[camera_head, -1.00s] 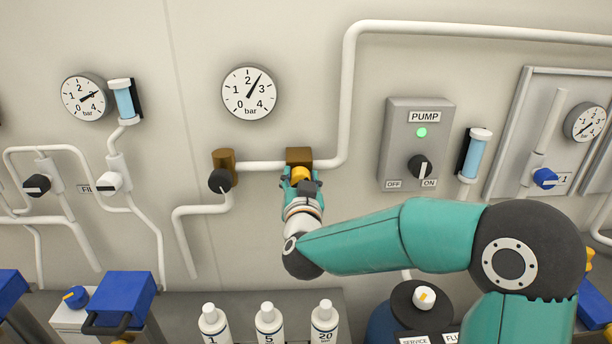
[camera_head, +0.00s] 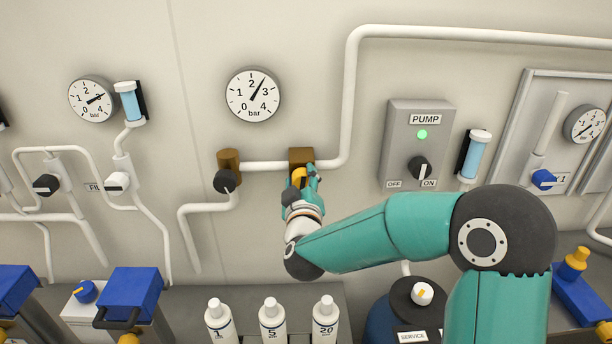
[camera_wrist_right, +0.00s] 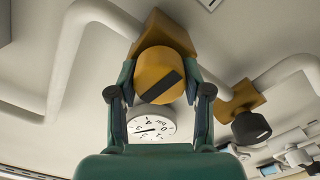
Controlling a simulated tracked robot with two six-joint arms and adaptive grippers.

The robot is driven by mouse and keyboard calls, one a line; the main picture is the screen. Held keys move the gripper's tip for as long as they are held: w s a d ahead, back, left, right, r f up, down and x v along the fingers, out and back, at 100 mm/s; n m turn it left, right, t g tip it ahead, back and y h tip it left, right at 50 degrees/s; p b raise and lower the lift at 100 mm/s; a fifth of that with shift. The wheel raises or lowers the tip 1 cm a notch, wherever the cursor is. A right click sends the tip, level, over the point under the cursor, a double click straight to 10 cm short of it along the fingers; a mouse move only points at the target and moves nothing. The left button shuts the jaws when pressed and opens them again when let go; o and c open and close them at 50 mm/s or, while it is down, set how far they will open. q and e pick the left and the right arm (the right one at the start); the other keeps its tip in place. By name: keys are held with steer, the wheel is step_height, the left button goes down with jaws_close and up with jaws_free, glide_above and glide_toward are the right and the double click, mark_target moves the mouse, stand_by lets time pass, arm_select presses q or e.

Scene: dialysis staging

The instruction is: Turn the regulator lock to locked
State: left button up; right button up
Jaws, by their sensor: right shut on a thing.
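The regulator lock is a round yellow knob (camera_head: 298,177) on a brown brass block (camera_head: 301,156) set in the white wall pipe. In the right wrist view the knob (camera_wrist_right: 158,62) has a black bar on its face, slanting in the picture. No readable lock label shows. My right gripper (camera_head: 302,184) is at the knob; in the wrist view its fingers (camera_wrist_right: 160,88) stand on either side of the knob, shut on it. The fingers partly cover the knob in the head view. My left gripper is in neither view.
A gauge (camera_head: 253,95) hangs above the pipe. A second brass block with a black knob (camera_head: 226,181) is to the left. The pump box (camera_head: 418,145) is to the right, its green lamp lit. Numbered white bottles (camera_head: 271,320) stand on the shelf below.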

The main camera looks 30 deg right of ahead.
steer(key=shift+s+f+n, duration=0.1)
steer(key=shift+f+n, duration=0.35)
steer(key=shift+n, duration=0.15)
steer(key=o, duration=1.1)
steer(key=shift+c, duration=0.2)
steer(key=shift+o, duration=0.5)
steer(key=shift+r, duration=0.25)
steer(key=shift+s, duration=0.1)
